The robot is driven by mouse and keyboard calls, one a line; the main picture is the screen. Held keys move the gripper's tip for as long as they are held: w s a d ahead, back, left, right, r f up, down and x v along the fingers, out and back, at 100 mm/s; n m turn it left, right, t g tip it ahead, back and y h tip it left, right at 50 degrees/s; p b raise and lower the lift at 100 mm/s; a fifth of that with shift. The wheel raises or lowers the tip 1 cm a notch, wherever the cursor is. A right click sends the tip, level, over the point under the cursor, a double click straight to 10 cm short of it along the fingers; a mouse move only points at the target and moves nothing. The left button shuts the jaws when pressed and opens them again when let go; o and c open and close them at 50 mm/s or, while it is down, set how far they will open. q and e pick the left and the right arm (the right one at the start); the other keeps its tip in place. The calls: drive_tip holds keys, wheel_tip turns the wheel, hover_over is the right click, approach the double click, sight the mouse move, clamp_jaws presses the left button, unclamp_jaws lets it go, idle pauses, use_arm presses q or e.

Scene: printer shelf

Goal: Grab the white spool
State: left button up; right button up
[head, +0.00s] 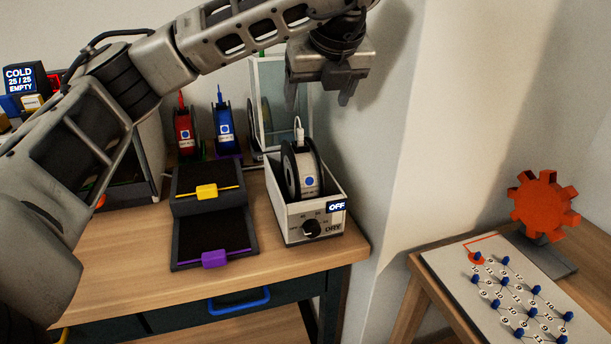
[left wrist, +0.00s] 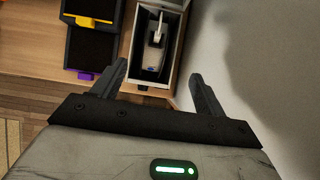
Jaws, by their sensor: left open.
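The white spool (head: 308,172) has black side flanges and stands upright in a white open-topped box (head: 329,221) whose front has a dial and an "OFF" display. In the left wrist view the spool (left wrist: 155,43) shows from above inside the box (left wrist: 178,50), beyond my fingertips. My left gripper (head: 318,98) is open and empty, above the spool and a little to its right, apart from it. It also shows in the left wrist view (left wrist: 158,78) with its fingers spread. My right gripper is not in view.
A red spool (head: 185,134) and a blue spool (head: 225,128) stand behind black trays with yellow (head: 206,191) and purple (head: 214,259) handles. A wall is close on the right. A side table holds an orange gear (head: 543,204) and a pegged board (head: 450,262).

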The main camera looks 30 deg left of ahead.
sight(301, 140)
use_arm(q)
drive_tip(key=x, duration=0.9)
drive_tip(key=shift+w+a+f, duration=0.15)
drive_tip(key=shift+a, duration=0.35)
drive_tip(key=shift+w+a+f, duration=0.1)
drive_tip(key=shift+f, duration=0.15)
drive_tip(key=x, duration=0.1)
drive_tip(key=p+x, duration=0.1)
drive_tip(key=x, duration=0.3)
drive_tip(key=shift+s+p, duration=0.3)
drive_tip(key=shift+p, duration=0.05)
drive_tip(key=shift+w+f, duration=0.1)
drive_tip(key=shift+f, duration=0.15)
clamp_jaws()
drive_tip(key=shift+r, duration=0.1)
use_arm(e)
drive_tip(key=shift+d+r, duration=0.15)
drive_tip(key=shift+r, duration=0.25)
